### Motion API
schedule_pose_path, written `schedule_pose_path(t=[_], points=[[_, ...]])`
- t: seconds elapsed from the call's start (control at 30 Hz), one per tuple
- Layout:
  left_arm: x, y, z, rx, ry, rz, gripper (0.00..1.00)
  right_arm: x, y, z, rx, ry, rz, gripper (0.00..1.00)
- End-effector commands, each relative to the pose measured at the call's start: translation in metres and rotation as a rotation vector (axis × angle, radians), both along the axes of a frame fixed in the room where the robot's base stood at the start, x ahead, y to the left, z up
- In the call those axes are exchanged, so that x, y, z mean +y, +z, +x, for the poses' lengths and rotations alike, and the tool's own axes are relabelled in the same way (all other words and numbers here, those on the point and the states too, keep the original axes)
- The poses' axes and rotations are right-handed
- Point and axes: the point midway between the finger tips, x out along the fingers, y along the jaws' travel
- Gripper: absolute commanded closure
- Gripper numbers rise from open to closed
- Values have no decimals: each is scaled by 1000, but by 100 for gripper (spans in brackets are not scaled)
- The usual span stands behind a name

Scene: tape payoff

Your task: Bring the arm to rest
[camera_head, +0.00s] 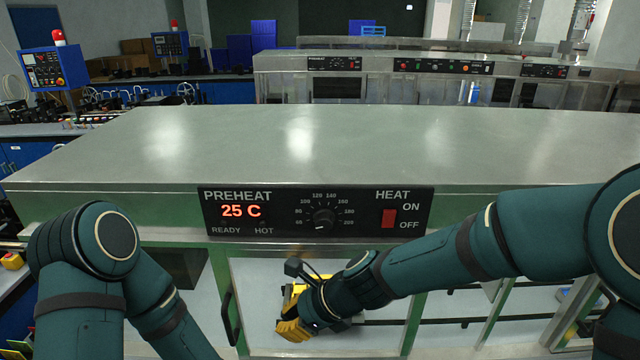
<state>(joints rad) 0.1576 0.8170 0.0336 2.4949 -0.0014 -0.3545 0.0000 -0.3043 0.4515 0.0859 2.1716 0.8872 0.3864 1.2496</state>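My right arm reaches in from the right, and its gripper (293,331) with yellow fingers points down and left, in front of the machine's open-looking lower front. The fingers overlap in this view, so I cannot tell whether they are open or shut, and I see nothing held. My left arm stands folded at the lower left; its gripper is out of the picture. The preheat panel (280,231) above my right gripper reads 25 C. It has a black dial (323,219) and a red heat switch (389,218) beside the ON and OFF labels.
The machine's wide green-grey top (330,150) is bare. A dark handle (231,318) sits on the front, left of my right gripper. Rails and green posts (497,317) lie below my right arm. A blue control box (47,68) stands at the far left.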

Motion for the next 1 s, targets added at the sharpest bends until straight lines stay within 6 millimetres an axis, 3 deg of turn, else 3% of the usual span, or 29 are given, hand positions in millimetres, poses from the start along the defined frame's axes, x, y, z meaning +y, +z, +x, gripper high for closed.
schedule_pose_path(t=[0.17, 0.3, 0.5, 0.6, 0.7, 0.8, 1.0], points=[[-1, -24, -1, 3, -2, 2, 60, -38, -80, 0, -116, 125, -151, 100], [-2, -50, -2, 6, -2, 4, 60, -84, -168, -9, -273, 349, -323, 100], [-3, -90, -4, 12, -4, 8, 60, -146, -286, -42, -515, 788, -501, 100], [-4, -107, -5, 14, -3, 10, 60, -164, -328, -61, -641, 1004, -538, 100], [-4, -118, -5, 16, -5, 12, 60, -173, -353, -76, -743, 1158, -550, 100], [-5, -122, -5, 16, -5, 12, 60, -176, -365, -84, -807, 1245, -553, 100], [-5, -122, -5, 16, -4, 13, 60, -177, -367, -87, -839, 1284, -555, 100]])
